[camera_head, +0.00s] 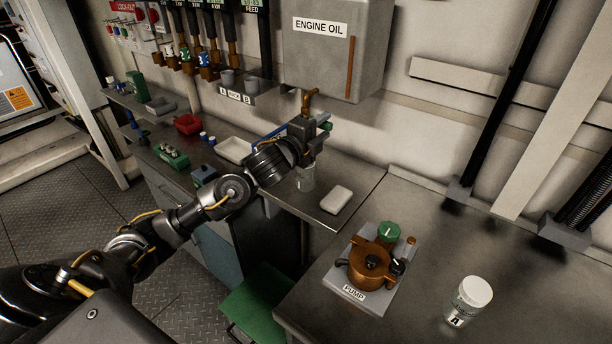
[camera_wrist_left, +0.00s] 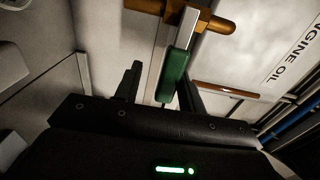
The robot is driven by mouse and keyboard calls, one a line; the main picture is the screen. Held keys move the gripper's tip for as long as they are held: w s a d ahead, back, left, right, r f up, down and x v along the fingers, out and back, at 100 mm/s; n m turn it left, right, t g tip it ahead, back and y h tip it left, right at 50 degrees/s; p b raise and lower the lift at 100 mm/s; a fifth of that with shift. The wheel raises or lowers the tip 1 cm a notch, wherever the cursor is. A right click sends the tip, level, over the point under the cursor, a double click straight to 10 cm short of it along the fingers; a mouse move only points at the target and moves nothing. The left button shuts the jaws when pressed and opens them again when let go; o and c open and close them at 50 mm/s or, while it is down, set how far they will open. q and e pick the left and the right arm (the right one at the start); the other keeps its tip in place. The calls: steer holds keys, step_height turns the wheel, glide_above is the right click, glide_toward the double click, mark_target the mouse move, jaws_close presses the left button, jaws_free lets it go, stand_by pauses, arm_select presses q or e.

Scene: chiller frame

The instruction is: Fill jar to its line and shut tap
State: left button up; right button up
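The engine oil tank (camera_head: 335,50) hangs on the wall, with a brass tap (camera_head: 309,101) below it. The tap's green handle (camera_wrist_left: 175,75) shows in the left wrist view, and partly in the head view (camera_head: 327,125). My left gripper (camera_head: 320,132) is at the tap; in the left wrist view its fingers (camera_wrist_left: 159,88) are apart, with the handle between them, nearer the right finger. Contact cannot be told. A clear jar (camera_head: 305,180) stands on the bench below the gripper; its line and level are too small to read. My right gripper is out of view.
A white block (camera_head: 336,200) lies right of the jar. A pump (camera_head: 370,265) and a white-lidded jar marked A (camera_head: 468,300) stand on the near right bench. A white tray (camera_head: 233,150) and red bin (camera_head: 187,124) sit further left. The right bench's back is clear.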

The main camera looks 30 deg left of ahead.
arm_select(q)
steer(key=shift+r, duration=0.2)
steer(key=shift+r+p, duration=2.15)
steer(key=shift+r, duration=0.1)
step_height(320, 180, down, 5)
steer(key=b, duration=0.4)
steer(key=shift+b, duration=0.3)
steer(key=shift+r+p, duration=0.25)
steer(key=shift+p, duration=0.05)
steer(key=shift+r+p, duration=1.95)
steer(key=shift+r, duration=0.3)
steer(key=shift+f, duration=0.1)
stand_by(2.0)
